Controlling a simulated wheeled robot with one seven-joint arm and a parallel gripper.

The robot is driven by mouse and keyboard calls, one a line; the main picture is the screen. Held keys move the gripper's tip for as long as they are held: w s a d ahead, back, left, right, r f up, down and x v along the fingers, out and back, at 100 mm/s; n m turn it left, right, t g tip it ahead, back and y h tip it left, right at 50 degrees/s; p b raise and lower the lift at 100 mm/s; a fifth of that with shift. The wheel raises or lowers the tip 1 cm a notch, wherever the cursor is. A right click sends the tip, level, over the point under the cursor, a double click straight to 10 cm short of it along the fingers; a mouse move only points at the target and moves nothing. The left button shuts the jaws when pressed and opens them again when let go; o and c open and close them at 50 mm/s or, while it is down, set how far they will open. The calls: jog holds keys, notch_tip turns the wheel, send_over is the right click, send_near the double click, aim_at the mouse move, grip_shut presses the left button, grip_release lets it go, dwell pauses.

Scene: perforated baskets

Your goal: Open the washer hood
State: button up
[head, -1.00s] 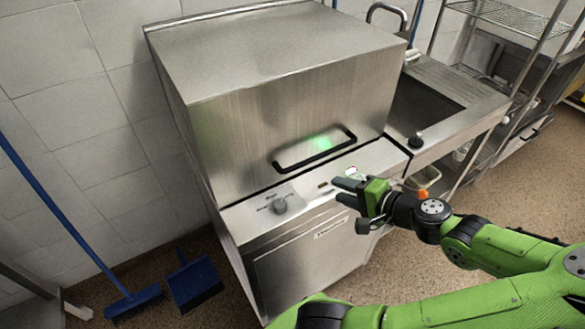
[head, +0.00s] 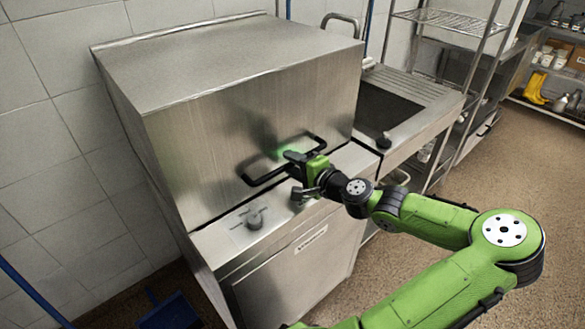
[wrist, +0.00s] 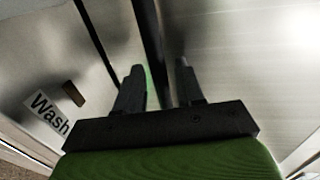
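The washer hood (head: 200,150) is a large brushed-steel box and sits down on the washer's base. Its black bar handle (head: 263,178) runs across the lower front. My gripper (head: 294,174) is at the middle of the handle, with its fingers spread and one above the other. In the wrist view, my gripper (wrist: 158,78) is open, and the dark handle bar (wrist: 148,40) appears between the two fingers. I cannot tell whether either finger touches it. My gripper hides part of the handle in the head view.
A control panel with a knob (head: 254,219) lies below the hood. A "Wash" label (wrist: 48,113) shows in the wrist view. A sink counter (head: 425,125) adjoins on the right, with a wire shelf (head: 447,20) behind. A blue dustpan (head: 170,312) is at lower left. Floor at right is clear.

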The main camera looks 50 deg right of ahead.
jog(key=shift+w, duration=0.25)
grip_shut()
jog(key=shift+r, duration=0.1)
